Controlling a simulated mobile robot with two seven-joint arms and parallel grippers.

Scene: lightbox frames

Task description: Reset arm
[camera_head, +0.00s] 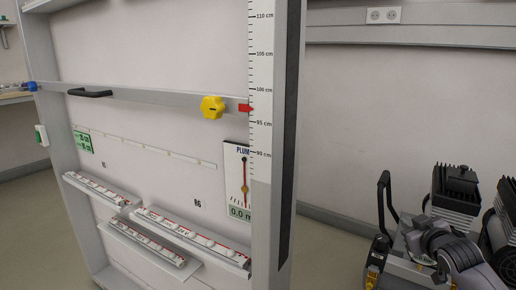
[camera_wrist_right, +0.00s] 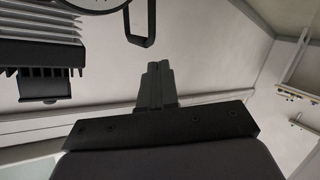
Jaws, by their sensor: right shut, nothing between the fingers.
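My right gripper (camera_wrist_right: 158,78) shows in the right wrist view, its two dark fingers together and empty, with nothing touching the tips. In the head view, grey rounded parts at the lower right look like my right arm, in front of finned black machinery; the fingertips are hard to make out there. My left gripper is in neither view.
A tall framed panel (camera_head: 180,50) stands left of centre with a height scale (camera_head: 262,90), yellow knob (camera_head: 212,107), black handle (camera_head: 90,92) and several strips on ledges. A finned machine (camera_head: 455,190) with a black handle loop (camera_head: 384,200) stands at right. Floor shows between them.

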